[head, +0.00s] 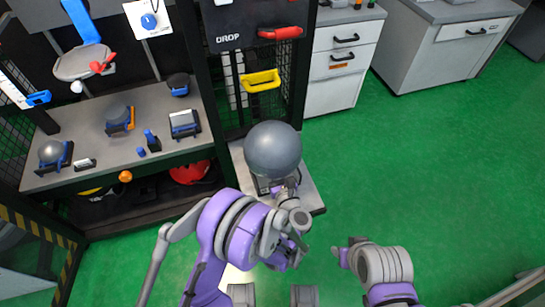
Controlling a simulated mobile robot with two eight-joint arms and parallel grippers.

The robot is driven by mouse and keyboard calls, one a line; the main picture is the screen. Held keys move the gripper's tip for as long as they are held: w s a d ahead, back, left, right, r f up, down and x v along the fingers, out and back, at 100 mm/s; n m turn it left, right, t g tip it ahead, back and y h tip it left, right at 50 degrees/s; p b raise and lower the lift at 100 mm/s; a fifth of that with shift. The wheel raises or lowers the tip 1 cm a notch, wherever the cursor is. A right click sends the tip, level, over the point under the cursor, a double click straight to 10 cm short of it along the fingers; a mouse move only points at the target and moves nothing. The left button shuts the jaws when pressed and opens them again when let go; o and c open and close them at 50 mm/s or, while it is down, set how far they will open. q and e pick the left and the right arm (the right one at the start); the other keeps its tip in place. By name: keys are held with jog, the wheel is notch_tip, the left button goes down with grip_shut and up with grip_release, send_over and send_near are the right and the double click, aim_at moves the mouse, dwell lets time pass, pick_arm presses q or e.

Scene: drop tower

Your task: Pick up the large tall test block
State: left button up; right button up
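I cannot make out a large tall test block for certain. A dark blocky shape (262,184) shows partly under a big grey ball (272,150) at the foot of the drop tower; the ball hides most of it. My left gripper (286,184) is at the lower right edge of the ball, close to that shape. Its fingers are too small and covered to tell if they hold anything. My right gripper (345,254) is over the green floor, apart from everything; its finger gap is unclear.
A grey bench (100,152) at the left holds small balls and blocks on dark stands. The tower has a yellow handle (261,80) and a red handle (281,33). White drawer cabinets (338,60) stand behind. The green floor (440,160) at the right is clear.

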pick_arm(q)
grip_shut()
dwell(1.0)
